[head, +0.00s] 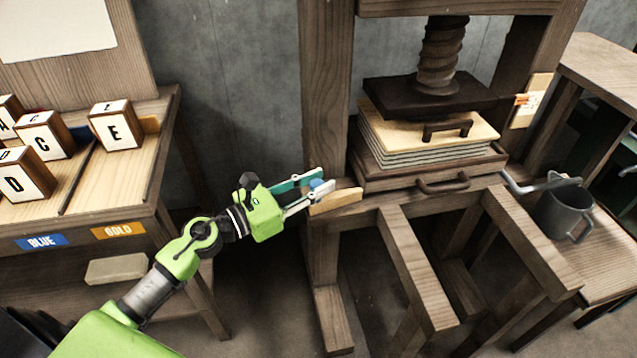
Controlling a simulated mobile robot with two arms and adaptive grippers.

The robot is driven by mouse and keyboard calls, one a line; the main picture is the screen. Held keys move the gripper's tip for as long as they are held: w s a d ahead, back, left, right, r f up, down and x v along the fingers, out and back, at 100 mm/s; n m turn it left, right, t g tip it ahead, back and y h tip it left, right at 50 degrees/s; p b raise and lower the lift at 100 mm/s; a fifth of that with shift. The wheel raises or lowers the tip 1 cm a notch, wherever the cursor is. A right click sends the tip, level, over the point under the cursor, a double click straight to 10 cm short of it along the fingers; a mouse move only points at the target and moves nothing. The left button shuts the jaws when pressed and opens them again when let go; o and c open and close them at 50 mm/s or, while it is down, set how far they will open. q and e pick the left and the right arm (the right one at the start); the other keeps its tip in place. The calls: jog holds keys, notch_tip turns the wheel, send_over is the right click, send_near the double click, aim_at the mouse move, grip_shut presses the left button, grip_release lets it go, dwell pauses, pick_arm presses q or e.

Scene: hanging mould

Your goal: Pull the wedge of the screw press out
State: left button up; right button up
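The wooden screw press (328,95) stands at the centre, with a dark screw (440,60) above its dark pressing plate (430,97). A pale wooden wedge (338,201) sits at the left end of the press bed, beside the left post. My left gripper (326,181) is at the wedge, its fingers pointing right. The fingers look spread apart, one behind the other. A small blue piece shows between their tips; I cannot tell what it belongs to. The near finger lies just above and behind the wedge; contact is unclear. My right gripper is not in view.
Under the plate lies a stack of boards (425,140) with a handled top, on a tray (430,172) with a front handle. A dark mug (565,208) stands at the right. At left, a table (115,190) holds several letter blocks (117,125).

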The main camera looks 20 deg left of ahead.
pick_arm(q)
jog(key=shift+o, duration=1.2)
jog(key=shift+s+a, duration=0.15)
jog(key=shift+a, duration=0.1)
jog(key=v, duration=1.2)
jog(key=shift+f, duration=0.1)
